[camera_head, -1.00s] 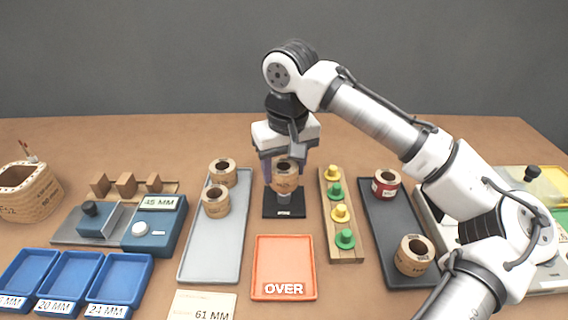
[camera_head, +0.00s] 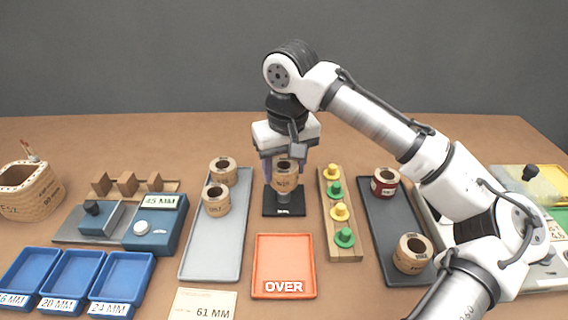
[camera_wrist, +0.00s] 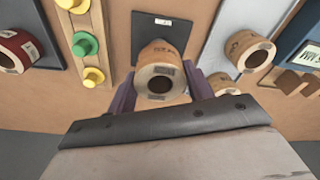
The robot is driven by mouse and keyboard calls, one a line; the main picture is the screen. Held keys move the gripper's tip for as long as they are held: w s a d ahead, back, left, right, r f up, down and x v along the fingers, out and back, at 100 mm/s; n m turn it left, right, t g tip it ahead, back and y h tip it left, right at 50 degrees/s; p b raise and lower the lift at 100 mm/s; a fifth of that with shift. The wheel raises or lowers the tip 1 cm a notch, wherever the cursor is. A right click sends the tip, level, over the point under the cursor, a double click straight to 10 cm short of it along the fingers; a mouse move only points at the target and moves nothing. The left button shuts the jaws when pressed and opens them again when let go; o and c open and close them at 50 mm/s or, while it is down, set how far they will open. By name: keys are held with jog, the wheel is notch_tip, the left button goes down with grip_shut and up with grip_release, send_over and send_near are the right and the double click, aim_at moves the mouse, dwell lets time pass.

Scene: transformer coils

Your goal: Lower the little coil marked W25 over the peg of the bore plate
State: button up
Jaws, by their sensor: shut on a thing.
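The little coil (camera_head: 285,181), a tan ring with a dark hole and a W25 marking, is in my gripper (camera_head: 283,174). In the wrist view the coil (camera_wrist: 157,82) sits between the two purple fingers of my gripper (camera_wrist: 161,95), which are shut on it. The coil is upright above the black bore plate (camera_head: 284,210); the plate also shows in the wrist view (camera_wrist: 150,24). A short grey part of the peg shows just under the coil. I cannot tell whether the peg's tip is inside the coil's hole.
A grey tray (camera_head: 233,235) with two tan coils stands left of the plate. A wooden rack (camera_head: 331,225) of yellow and green pegs and a dark tray (camera_head: 377,225) with a red and a tan coil stand right. An orange tray (camera_head: 284,252) marked OVER lies in front.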

jog(key=shift+f, duration=0.15)
jog(key=shift+f+b, duration=0.3)
jog(key=shift+f, duration=0.45)
jog(key=o, duration=1.5)
notch_tip(320, 180, up, 9)
jog(key=p, duration=0.8)
jog(key=shift+f, duration=0.1)
